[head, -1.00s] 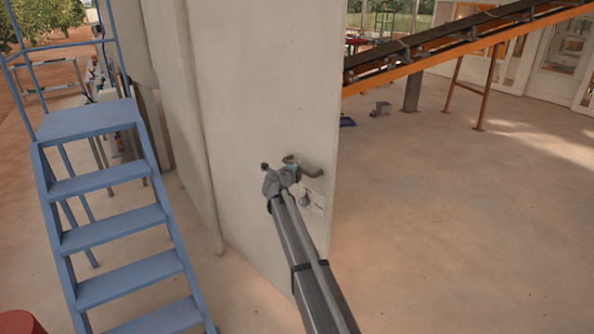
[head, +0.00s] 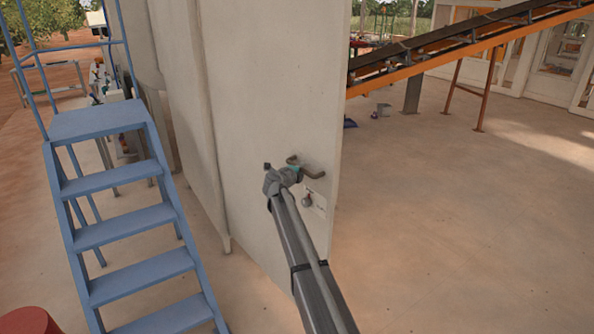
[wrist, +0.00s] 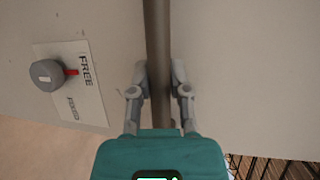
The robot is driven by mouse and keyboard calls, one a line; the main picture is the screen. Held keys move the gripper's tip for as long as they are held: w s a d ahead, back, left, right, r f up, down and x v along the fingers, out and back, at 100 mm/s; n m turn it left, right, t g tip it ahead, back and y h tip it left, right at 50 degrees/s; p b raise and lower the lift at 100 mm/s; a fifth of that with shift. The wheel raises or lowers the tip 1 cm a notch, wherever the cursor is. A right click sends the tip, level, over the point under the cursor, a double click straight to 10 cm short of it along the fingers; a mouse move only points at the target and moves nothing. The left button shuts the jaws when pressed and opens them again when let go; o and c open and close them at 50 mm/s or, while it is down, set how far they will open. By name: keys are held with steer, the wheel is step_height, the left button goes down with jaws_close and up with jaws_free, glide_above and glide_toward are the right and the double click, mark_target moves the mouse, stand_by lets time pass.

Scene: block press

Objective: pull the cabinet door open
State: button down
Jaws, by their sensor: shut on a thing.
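The cabinet door (head: 262,100) is a tall, pale panel in the middle of the head view. Its handle (head: 318,175) is a grey-brown bar near the right edge. My gripper (head: 283,178) is at the handle, at the end of my arm. In the wrist view the handle (wrist: 158,35) runs upright between the two fingers of my gripper (wrist: 160,85), which are shut on it. A round grey knob (wrist: 46,75) with a red mark sits left of the handle on a white plate (wrist: 88,105). The mark points towards the word FREE.
Blue steps (head: 125,220) stand close on the left. A red round object (head: 28,321) shows at the bottom left corner. An orange-framed conveyor (head: 450,50) slopes across the back right. The floor (head: 460,230) to the right is clear.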

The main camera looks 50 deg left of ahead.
steer(key=shift+d, duration=0.2)
steer(key=c, duration=0.7)
jaws_free()
steer(key=shift+o, duration=0.6)
steer(key=shift+a, duration=0.15)
steer(key=shift+s, duration=0.1)
